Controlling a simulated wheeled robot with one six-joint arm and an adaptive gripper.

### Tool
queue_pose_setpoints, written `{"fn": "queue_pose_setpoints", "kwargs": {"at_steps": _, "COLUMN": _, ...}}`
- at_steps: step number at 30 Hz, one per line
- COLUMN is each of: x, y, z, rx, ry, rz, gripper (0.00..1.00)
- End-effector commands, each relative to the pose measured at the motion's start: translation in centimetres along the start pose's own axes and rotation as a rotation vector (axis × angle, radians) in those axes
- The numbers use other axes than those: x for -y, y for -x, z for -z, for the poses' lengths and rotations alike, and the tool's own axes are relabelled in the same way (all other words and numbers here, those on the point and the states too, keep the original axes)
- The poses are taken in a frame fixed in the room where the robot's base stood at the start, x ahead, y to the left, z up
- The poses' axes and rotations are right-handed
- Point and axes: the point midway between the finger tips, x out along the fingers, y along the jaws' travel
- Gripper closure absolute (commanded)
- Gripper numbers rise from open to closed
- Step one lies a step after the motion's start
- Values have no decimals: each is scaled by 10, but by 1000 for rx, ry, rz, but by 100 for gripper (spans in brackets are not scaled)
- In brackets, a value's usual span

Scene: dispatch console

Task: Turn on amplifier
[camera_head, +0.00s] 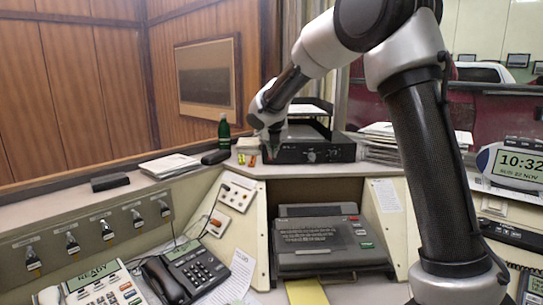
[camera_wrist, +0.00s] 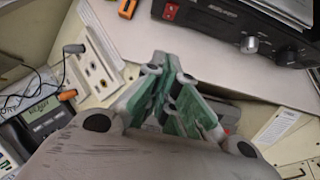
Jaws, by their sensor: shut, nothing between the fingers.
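The amplifier (camera_head: 316,152) is a black box with knobs on its front, standing on the console's top ledge in the head view. The fingers appear apart from the switch. In the head view my gripper (camera_head: 273,145) hangs at the amplifier's left end and hides part of it.
A green bottle (camera_head: 223,130) and small orange and yellow items stand left of the amplifier. Paper stacks (camera_head: 380,140) lie to its right. A typewriter-like keyboard unit (camera_head: 330,240) sits in the recess below. Telephones (camera_head: 185,270) are lower left, and a clock (camera_head: 517,163) is right.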

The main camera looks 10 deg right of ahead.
Motion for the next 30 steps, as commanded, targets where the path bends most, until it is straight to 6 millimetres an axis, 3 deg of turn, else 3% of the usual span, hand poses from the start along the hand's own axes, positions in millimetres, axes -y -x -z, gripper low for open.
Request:
{"fn": "queue_pose_setpoints", "kwargs": {"at_steps": 14, "x": 1, "y": -95, "z": 1, "rx": -3, "ry": 1, "rz": 2, "gripper": 100}}
{"fn": "queue_pose_setpoints", "kwargs": {"at_steps": 15, "x": 0, "y": -99, "z": -5, "rx": 1, "ry": -1, "rz": 1, "gripper": 100}}
{"fn": "queue_pose_setpoints", "kwargs": {"at_steps": 23, "x": 0, "y": -118, "z": -26, "rx": 1, "ry": 0, "rz": 0, "gripper": 100}}
{"fn": "queue_pose_setpoints", "kwargs": {"at_steps": 30, "x": 0, "y": -121, "z": -28, "rx": 0, "ry": 0, "rz": 0, "gripper": 100}}
